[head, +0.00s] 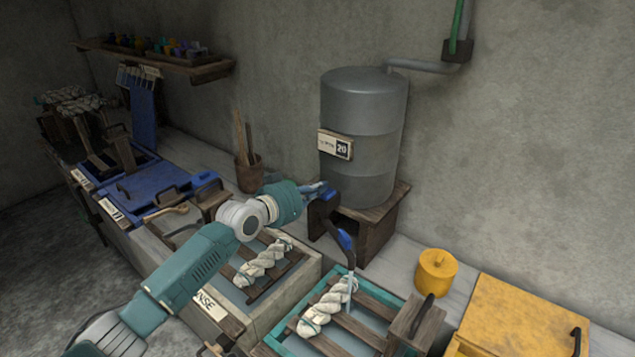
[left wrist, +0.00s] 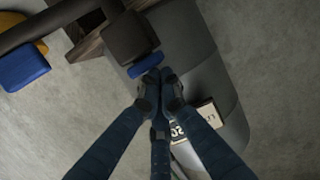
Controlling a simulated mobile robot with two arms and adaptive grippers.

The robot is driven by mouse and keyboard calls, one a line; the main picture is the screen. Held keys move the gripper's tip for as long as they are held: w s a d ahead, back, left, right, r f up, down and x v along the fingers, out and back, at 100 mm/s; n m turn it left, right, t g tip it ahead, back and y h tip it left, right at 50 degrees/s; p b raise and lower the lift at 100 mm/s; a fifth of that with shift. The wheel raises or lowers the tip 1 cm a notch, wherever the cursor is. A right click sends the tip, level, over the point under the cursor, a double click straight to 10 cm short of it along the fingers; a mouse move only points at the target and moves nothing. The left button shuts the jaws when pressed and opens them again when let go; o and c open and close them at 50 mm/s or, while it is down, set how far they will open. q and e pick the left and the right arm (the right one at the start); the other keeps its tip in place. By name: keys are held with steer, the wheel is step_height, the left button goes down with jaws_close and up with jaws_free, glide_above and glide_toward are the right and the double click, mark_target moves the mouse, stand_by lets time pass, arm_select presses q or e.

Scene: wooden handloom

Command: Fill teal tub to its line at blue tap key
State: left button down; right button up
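The teal tub (head: 376,286) stands at the lower middle of the head view. Wooden slats and a twisted white hank (head: 328,306) lie across it. Its fill line cannot be made out. A dark tap with a blue spout end (head: 345,240) hangs over the tub, with a thin pale streak below it like running water. My left gripper (head: 322,188) is at the top of the tap. In the left wrist view its fingertips (left wrist: 158,76) are together, right at the blue tap key (left wrist: 145,65); the key shows beyond them, not clearly between them. My right gripper is not in view.
A grey metal tank (head: 362,110) marked 20 stands on a wooden stand (head: 378,222) behind the tap. A stone basin (head: 298,292) with another hank is left of the tub.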

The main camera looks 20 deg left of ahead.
arm_select(q)
step_height(320, 180, up, 3)
steer(key=p, duration=0.3)
steer(key=shift+w+r+p, duration=0.1)
steer(key=shift+p, duration=0.2)
steer(key=b+v, duration=0.3)
steer(key=v, duration=0.7)
steer(key=shift+r, duration=0.45)
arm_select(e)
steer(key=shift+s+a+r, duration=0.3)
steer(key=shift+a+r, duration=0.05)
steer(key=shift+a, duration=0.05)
